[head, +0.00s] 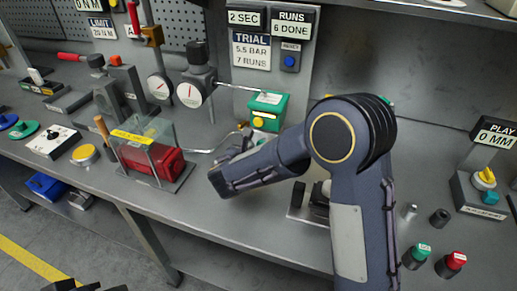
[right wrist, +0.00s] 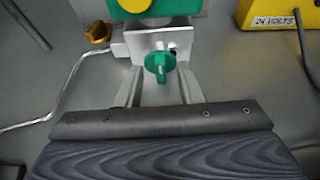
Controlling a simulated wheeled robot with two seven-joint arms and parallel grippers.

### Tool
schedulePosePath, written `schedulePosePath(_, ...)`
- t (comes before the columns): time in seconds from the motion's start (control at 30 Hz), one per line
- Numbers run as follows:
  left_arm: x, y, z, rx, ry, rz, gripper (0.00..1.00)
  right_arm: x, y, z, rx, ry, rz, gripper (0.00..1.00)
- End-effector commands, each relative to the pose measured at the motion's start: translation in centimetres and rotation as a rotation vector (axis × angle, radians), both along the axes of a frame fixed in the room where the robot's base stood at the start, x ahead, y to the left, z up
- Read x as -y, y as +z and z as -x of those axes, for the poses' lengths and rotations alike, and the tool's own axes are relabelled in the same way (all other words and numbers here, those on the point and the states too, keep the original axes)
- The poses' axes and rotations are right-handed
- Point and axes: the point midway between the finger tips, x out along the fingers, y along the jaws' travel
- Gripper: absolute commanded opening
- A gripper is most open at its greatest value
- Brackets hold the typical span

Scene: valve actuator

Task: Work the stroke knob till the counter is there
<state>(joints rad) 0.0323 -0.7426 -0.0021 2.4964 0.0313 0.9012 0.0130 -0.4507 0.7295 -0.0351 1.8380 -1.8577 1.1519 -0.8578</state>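A green knob (right wrist: 159,65), which I take for the stroke knob, sticks out of a pale metal block (right wrist: 150,43) under a green housing. In the right wrist view, my right gripper (right wrist: 160,72) has one finger on each side of it, with gaps showing. The green box with a yellow button (head: 266,112) shows in the head view; my right arm partly hides the knob area. The counter (head: 292,22) reads RUNS 6 DONE. The trial card (head: 251,51) reads 5.5 BAR, 7 RUNS. Dark parts at the head view's bottom left may be my left gripper.
A bent metal tube (right wrist: 78,80) runs left of the block. A yellow 24 VOLTS box (right wrist: 278,17) stands at right. Two gauges (head: 189,95) and a red cylinder in a guard (head: 152,160) stand left of my arm. Green and red buttons (head: 450,264) lie at right.

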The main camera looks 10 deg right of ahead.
Motion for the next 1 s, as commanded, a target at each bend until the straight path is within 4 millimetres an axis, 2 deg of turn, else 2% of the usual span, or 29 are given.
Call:
schedulePosePath(0.2, 0.0, -0.4, 0.0, 0.000, 0.000, 0.000, 0.36, -2.1, 1.5, 3.0, 0.002, 0.005, 0.000, 0.34)
schedulePosePath(0.4, 0.0, -0.5, 0.0, 0.000, 0.000, 0.000, 0.36, -3.3, 2.3, 4.7, 0.000, 0.003, 0.000, 0.34)
schedulePosePath(1.0, 0.0, -0.5, 0.0, 0.000, 0.000, 0.000, 0.36, -3.5, 2.4, 5.0, -0.001, 0.003, 0.000, 0.34)
